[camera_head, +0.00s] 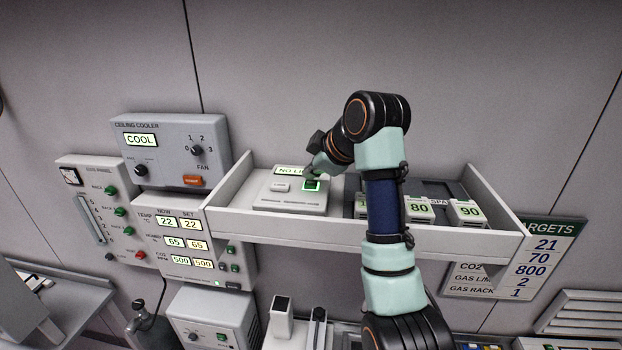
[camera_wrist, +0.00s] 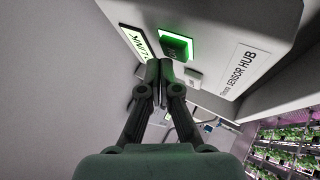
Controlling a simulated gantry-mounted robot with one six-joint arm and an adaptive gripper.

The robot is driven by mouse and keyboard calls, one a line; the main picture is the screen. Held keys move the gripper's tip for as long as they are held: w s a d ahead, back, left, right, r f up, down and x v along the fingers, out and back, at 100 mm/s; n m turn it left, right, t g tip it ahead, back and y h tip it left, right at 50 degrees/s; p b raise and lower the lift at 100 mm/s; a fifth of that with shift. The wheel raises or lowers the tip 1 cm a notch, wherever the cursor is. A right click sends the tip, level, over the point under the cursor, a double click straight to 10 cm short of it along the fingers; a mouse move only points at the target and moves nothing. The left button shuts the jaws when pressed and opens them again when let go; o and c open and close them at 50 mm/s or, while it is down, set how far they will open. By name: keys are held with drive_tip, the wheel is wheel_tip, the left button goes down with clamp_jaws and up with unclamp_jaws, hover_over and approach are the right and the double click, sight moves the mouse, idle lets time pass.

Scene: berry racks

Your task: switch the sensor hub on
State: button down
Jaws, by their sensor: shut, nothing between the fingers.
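The sensor hub (camera_head: 290,204) is a pale box on the left part of the wall shelf, and its label reads SENSOR HUB in the wrist view (camera_wrist: 237,72). A small pale button (camera_wrist: 193,76) is beside the switch.
The shelf (camera_head: 370,234) has a raised front lip and side walls. On its right stand several numbered boxes (camera_head: 467,212) by a dark tray. The cooler unit (camera_head: 177,150) and control panels are at left. A targets board (camera_head: 530,258) hangs at right. Bare wall lies above the shelf.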

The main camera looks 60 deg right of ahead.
sight(312, 184)
drive_tip(key=shift+r, duration=0.4)
drive_tip(key=shift+r, duration=2.4)
